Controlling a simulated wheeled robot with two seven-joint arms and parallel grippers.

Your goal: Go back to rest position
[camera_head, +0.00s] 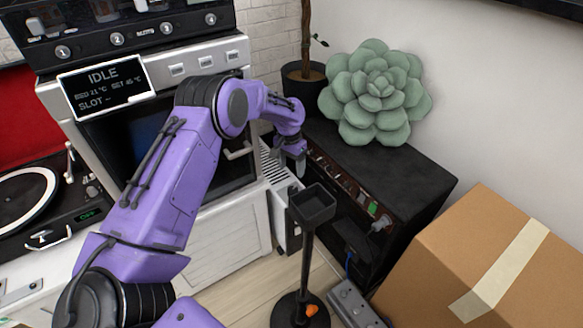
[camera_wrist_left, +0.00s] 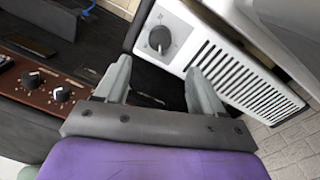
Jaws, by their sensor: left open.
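My left arm comes in from the left in the head view, and its purple links reach across the front of a white machine. My left gripper (camera_head: 291,158) points down beside the front of a black cabinet. In the left wrist view my left gripper (camera_wrist_left: 160,85) shows two grey fingers spread apart, with nothing between them. Beyond the fingertips are a white panel with a dial (camera_wrist_left: 160,38) and a dark gap. My right gripper is in neither view.
A black cabinet (camera_head: 405,165) carries a green succulent (camera_head: 375,92) and a plant pot. A black stand with a small tray (camera_head: 312,205) rises from the floor. A cardboard box (camera_head: 450,245) is at right. A turntable (camera_head: 25,195) is at left. The white machine's display (camera_head: 103,88) reads IDLE.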

